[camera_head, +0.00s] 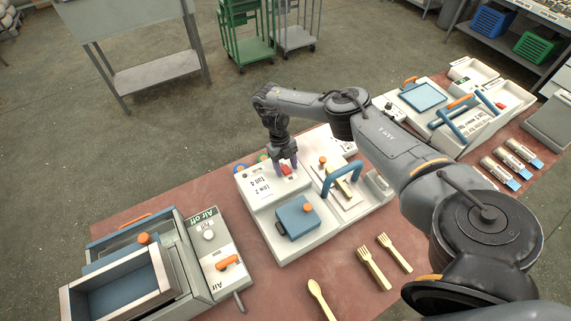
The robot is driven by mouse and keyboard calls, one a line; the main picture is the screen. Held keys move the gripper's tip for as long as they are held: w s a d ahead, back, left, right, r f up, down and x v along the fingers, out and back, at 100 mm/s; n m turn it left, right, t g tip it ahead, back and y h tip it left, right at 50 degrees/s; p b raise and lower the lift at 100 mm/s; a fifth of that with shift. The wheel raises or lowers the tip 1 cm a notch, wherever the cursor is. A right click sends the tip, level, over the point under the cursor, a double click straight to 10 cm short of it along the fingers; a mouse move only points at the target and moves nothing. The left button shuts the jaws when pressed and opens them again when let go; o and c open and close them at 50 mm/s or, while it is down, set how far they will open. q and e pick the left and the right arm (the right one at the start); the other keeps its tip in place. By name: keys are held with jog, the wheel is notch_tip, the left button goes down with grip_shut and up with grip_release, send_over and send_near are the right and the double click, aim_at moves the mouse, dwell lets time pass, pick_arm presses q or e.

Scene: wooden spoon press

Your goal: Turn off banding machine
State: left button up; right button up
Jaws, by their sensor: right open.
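The white machine (285,245) in the middle of the table has a blue block (297,219) with an orange knob and a blue bar handle (342,174). I cannot tell from its labels whether it is the banding machine. A small red switch or button (286,170) sits near its back edge. My right gripper (284,161) points down over this red part with its fingers apart. It is open, and I cannot tell whether it touches the part. My left gripper is out of view.
A press with "Air off" and "Air" labels (217,262) stands at left. A wooden spoon (321,299) and two wooden forks (374,267) lie in front. Another white machine (423,110) stands at right, near several blue-tipped packs (519,153). My right arm crosses the right side.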

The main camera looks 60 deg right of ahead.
jog(key=shift+r, duration=0.15)
jog(key=p+v, duration=0.2)
jog(key=v, duration=0.8)
jog(key=shift+r, duration=0.25)
jog(key=shift+w+d, duration=0.1)
jog(key=shift+w, duration=0.05)
